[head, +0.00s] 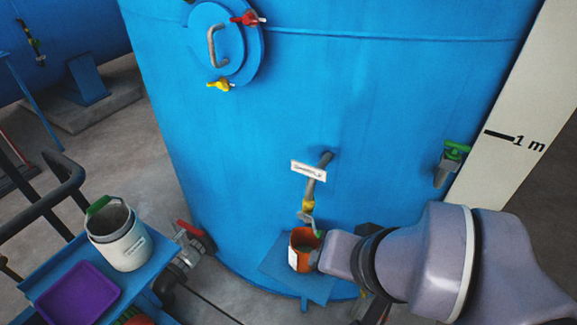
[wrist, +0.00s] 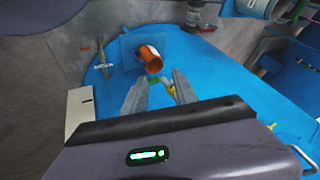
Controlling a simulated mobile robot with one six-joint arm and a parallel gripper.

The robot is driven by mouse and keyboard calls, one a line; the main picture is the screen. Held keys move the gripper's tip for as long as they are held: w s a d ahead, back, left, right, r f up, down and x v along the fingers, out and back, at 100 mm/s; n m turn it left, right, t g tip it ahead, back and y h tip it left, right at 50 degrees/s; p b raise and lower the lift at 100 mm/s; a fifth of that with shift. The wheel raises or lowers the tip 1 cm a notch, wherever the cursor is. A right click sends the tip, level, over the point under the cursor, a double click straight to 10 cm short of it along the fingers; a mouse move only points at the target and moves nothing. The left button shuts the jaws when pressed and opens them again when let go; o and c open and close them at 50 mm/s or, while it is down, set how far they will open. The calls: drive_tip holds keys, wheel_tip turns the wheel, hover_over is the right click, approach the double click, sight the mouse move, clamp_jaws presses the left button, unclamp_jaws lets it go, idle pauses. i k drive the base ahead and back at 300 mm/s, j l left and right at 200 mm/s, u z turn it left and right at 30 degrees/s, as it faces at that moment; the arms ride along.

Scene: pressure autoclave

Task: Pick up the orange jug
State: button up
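The orange jug (head: 302,250) has a white label and a green handle, and stands on a small blue shelf (head: 284,263) at the foot of the blue tank, below a tap. In the wrist view the jug (wrist: 151,62) lies just beyond my fingertips, its green handle towards them. My gripper (wrist: 160,75) is open, its two fingers apart with no visible grip on the handle. In the head view my wrist hides the fingers at the jug's right side.
The tap (head: 307,205) with a yellow part hangs close above the jug. A white jug (head: 122,240) and a purple tray (head: 78,292) are on a blue surface at lower left.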

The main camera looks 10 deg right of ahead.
sight(303, 240)
drive_tip(key=k+j+z, duration=0.15)
drive_tip(key=j+z, duration=0.25)
drive_tip(key=k+j+z, duration=0.15)
drive_tip(key=z, duration=0.2)
drive_tip(key=k+j+z, duration=0.25)
drive_tip(key=z, duration=0.15)
drive_tip(key=i, duration=0.5)
drive_tip(key=j, duration=0.1)
